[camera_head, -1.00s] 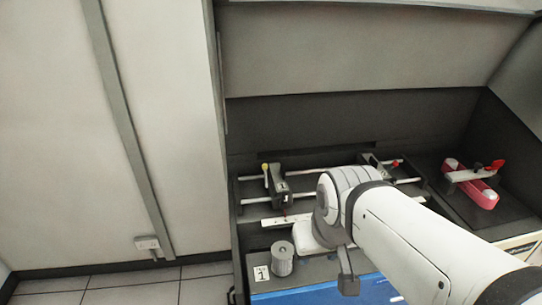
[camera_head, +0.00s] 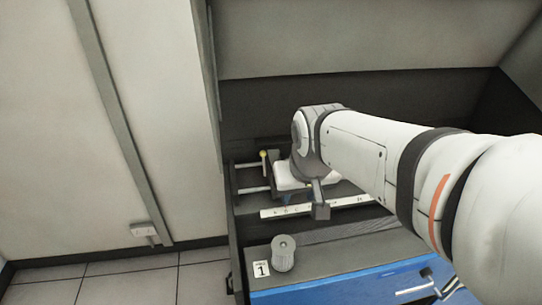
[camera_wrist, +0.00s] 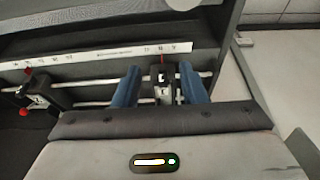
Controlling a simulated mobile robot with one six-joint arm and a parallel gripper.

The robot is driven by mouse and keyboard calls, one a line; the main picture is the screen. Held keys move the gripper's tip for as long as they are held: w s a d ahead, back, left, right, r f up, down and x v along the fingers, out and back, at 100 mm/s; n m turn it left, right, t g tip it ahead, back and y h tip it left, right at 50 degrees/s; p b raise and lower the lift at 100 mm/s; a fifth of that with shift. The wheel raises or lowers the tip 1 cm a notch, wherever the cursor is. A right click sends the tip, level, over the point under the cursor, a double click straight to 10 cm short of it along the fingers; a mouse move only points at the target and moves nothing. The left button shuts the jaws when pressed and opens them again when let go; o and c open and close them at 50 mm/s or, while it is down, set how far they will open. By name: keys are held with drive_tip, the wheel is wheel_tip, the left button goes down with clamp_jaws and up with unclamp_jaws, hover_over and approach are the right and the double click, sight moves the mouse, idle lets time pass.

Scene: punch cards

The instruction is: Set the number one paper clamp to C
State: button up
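The number one paper clamp is a black block (camera_head: 276,158) on metal rails at the left end of the rack, with a yellow knob (camera_head: 263,154). It also shows in the wrist view (camera_wrist: 163,90), with a thin red pointer beside a white lettered strip (camera_wrist: 100,53). The letter at the pointer is too small to read. My gripper (camera_wrist: 161,76) has its two blue fingers apart, one on each side of the clamp, with gaps visible between fingers and block. In the head view my white gripper body (camera_head: 292,177) hides the clamp's right side.
A second clamp with a red knob (camera_wrist: 25,100) sits further left on the rails in the wrist view. A grey ridged cylinder (camera_head: 283,253) stands on the front ledge near a "1" label (camera_head: 261,268). A blue panel (camera_head: 335,287) lies below. A side wall closes the rack's left.

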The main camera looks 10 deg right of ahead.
drive_tip(key=w+f, duration=0.1)
drive_tip(key=w, duration=0.8)
drive_tip(key=x, duration=0.7)
drive_tip(key=shift+w+d+f, duration=0.1)
drive_tip(key=shift+w, duration=0.1)
drive_tip(key=shift+t, duration=0.3)
drive_tip(key=shift+c, duration=0.4)
clamp_jaws()
